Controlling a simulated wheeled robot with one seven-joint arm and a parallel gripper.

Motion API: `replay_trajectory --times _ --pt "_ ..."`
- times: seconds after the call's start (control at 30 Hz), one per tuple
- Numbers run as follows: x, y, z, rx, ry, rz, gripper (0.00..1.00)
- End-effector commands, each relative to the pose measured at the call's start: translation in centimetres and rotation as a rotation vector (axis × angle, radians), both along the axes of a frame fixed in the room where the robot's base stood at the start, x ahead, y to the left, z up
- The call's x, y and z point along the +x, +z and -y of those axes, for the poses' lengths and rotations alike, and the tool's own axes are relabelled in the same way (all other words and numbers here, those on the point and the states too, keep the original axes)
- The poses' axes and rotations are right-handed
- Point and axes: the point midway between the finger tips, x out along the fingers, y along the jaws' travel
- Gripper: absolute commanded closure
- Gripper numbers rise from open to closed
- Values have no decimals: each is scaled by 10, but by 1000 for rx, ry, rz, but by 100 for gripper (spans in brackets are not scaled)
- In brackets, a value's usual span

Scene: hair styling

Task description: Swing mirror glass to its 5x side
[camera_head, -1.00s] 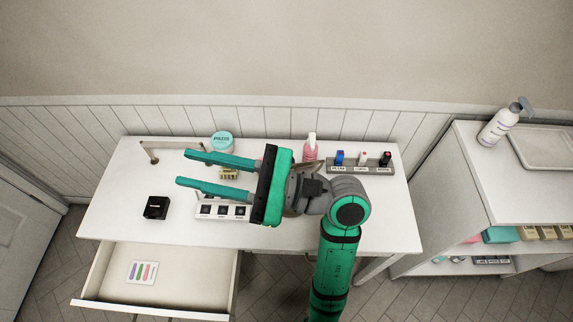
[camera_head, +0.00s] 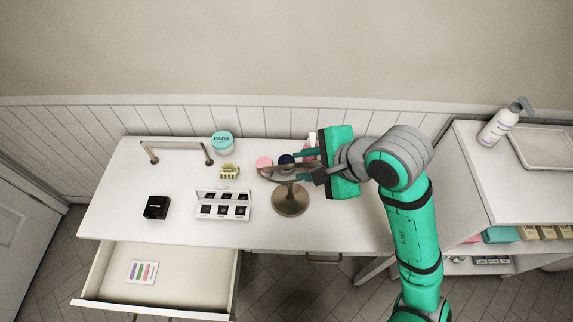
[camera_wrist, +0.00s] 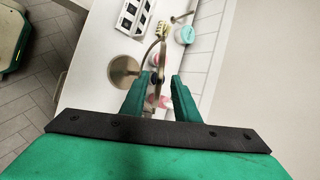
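The mirror stands on the table on a round bronze base (camera_head: 290,199). Its glass and frame (camera_head: 279,173) look thin, seen nearly edge-on, in the head view. In the wrist view the base (camera_wrist: 124,70) is left of the fingers, and the mirror frame (camera_wrist: 162,50) runs as a thin bronze edge toward the gap between them. My gripper (camera_head: 300,164) is open at the mirror's right side. In the wrist view its two green fingers (camera_wrist: 160,78) stand apart, either side of the frame's near edge. Contact cannot be told, and the magnification marking is not visible.
Behind the mirror are a pink item (camera_head: 264,162) and a dark blue item (camera_head: 286,160). A palette box (camera_head: 222,205), yellow clip (camera_head: 228,171), teal jar (camera_head: 222,143), black box (camera_head: 156,207) and metal bar (camera_head: 175,144) occupy the left. An open drawer (camera_head: 200,290) juts out in front.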

Motion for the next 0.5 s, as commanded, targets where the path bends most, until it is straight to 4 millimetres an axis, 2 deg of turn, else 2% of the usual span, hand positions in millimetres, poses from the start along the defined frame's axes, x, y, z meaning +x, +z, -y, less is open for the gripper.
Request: replay_trajectory --times 0.2,0.5 --pt "17 -31 -21 5 1 -5 72" --pt "34 -60 -39 5 2 -3 72"
